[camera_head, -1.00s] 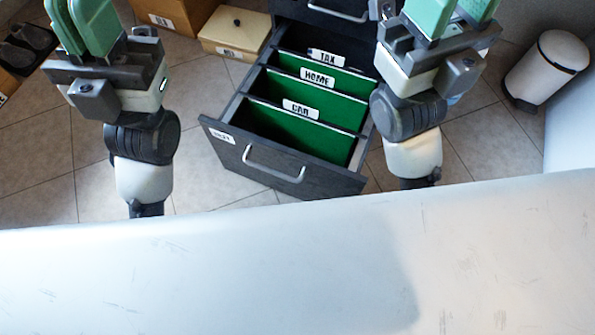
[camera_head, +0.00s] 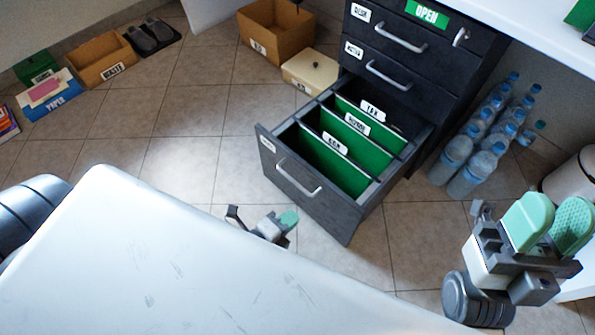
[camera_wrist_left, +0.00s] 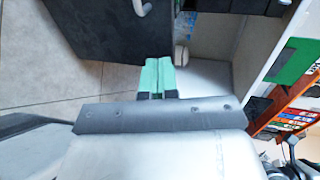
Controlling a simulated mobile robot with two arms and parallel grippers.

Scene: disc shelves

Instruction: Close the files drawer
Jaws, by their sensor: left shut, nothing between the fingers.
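The files drawer (camera_head: 300,190) is the lowest drawer of a dark cabinet (camera_head: 400,75) and stands pulled out. It holds green folders labelled TAX, HOME and CAR. Its front has a silver bar handle (camera_head: 298,178). My left gripper (camera_head: 289,218) is low in front of the drawer front, apart from the handle, with its arm mostly hidden. In the left wrist view its green fingertips (camera_wrist_left: 158,64) are together and empty, beside a dark panel (camera_wrist_left: 105,30) with part of a handle at the top edge. My right gripper (camera_head: 550,220) is open and empty at the right, away from the drawer.
Several water bottles (camera_head: 478,150) stand on the floor right of the cabinet. A pale lidded box (camera_head: 310,72) and a brown box (camera_head: 275,32) stand left of it. A white bin (camera_head: 572,182) is behind my right gripper. Tiled floor (camera_head: 180,165) left of the drawer is clear.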

